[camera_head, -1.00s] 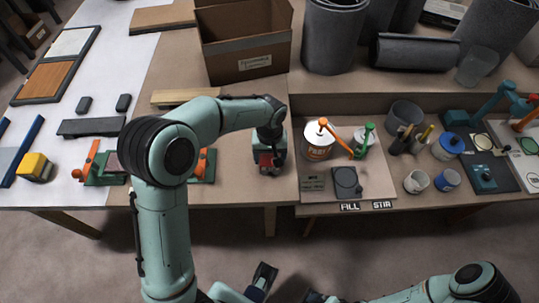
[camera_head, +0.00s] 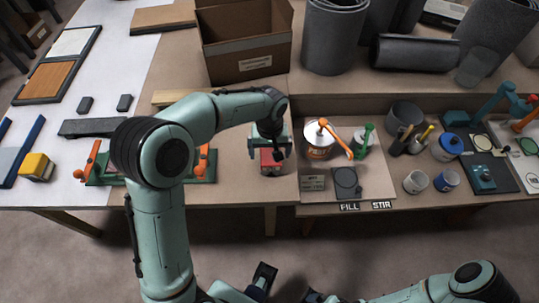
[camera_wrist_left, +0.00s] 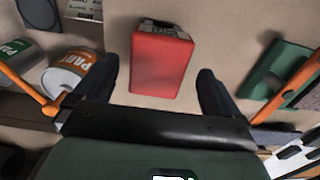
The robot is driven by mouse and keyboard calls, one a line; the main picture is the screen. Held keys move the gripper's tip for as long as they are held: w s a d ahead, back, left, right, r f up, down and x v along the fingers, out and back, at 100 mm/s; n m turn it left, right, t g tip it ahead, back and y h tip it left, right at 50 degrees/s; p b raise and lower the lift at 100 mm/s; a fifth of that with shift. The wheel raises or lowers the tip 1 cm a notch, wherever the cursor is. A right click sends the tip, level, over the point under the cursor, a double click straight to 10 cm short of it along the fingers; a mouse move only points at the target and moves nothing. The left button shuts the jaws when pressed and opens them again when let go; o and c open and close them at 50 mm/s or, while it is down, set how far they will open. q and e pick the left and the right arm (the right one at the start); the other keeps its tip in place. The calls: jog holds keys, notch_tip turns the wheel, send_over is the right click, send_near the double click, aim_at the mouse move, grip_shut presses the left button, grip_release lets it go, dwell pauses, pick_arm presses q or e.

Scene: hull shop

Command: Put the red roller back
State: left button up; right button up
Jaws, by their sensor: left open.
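A red, block-like piece with a dark end (camera_wrist_left: 160,62) lies on the bench in the left wrist view; it also shows in the head view (camera_head: 270,162) near the bench's front edge. I cannot tell for sure that it is the red roller. My left gripper (camera_wrist_left: 158,78) is open, its two dark fingers one on each side of the red piece in that view, nothing held. In the head view the left gripper (camera_head: 271,146) is over the piece and partly hides it. My right arm (camera_head: 470,285) shows at the bottom right; its gripper is not clear.
A green stand with orange ends (camera_head: 205,163) is left of the red piece, partly behind my left arm. Right of it stand a paint can (camera_head: 318,147) with an orange handle and a dark square pad (camera_head: 347,182). A cardboard box (camera_head: 245,65) stands behind.

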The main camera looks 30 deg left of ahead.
aim_at(270, 155)
pick_arm(q)
notch_tip(270, 155, up, 9)
jog(key=p, duration=0.1)
jog(key=shift+s, duration=0.1)
dwell(0.6)
